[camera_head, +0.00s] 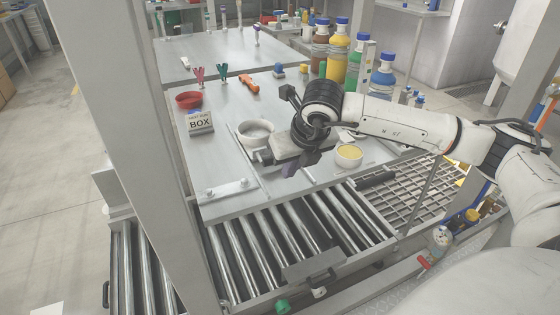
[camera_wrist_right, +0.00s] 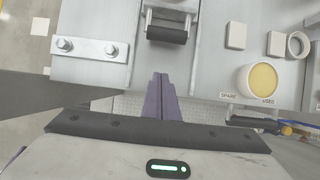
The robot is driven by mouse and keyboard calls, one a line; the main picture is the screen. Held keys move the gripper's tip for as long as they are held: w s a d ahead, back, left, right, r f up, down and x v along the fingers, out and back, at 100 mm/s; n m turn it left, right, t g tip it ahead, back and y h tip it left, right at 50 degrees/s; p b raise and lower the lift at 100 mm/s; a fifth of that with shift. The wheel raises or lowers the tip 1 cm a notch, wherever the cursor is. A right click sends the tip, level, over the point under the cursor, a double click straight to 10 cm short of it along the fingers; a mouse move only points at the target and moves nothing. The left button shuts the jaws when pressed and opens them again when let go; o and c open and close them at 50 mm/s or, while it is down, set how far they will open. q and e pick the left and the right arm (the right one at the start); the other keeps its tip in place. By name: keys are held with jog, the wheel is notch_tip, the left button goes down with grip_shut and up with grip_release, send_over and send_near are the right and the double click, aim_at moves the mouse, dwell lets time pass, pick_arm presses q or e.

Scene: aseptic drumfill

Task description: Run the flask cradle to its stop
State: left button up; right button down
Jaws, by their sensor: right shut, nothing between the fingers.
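My right gripper (camera_head: 300,166) is over the front part of the grey workbench, shut and empty. In the right wrist view its purple fingers (camera_wrist_right: 160,98) lie together. Beyond the fingertips there is a dark bar in a metal bracket (camera_wrist_right: 167,32), set in a channel of the bench; it looks like the handle of the flask cradle, and the fingers appear apart from it. In the head view a white round dish (camera_head: 254,141) stands just left of the gripper; I cannot tell whether it belongs to the cradle. No flask is clearly seen in it. My left gripper is not in view.
A yellow-filled bowl (camera_head: 348,156) is right of the gripper. Large bottles (camera_head: 338,55) stand behind my arm. A roller conveyor (camera_head: 300,236) runs along the front; a post rises at left.

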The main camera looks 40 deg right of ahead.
jog(key=x, duration=0.3)
jog(key=shift+w+f, duration=0.1)
jog(key=shift+w, duration=0.15)
jog(key=shift+w+d+r+p, duration=0.1)
jog(key=shift+w+r+p, duration=0.15)
jog(key=shift+w, duration=0.35)
jog(key=shift+w+d+r+p, duration=0.15)
jog(key=shift+w+p, duration=0.1)
jog(key=shift+w, duration=0.3)
jog(key=shift+w+d, duration=0.15)
jog(key=shift+w, duration=0.4)
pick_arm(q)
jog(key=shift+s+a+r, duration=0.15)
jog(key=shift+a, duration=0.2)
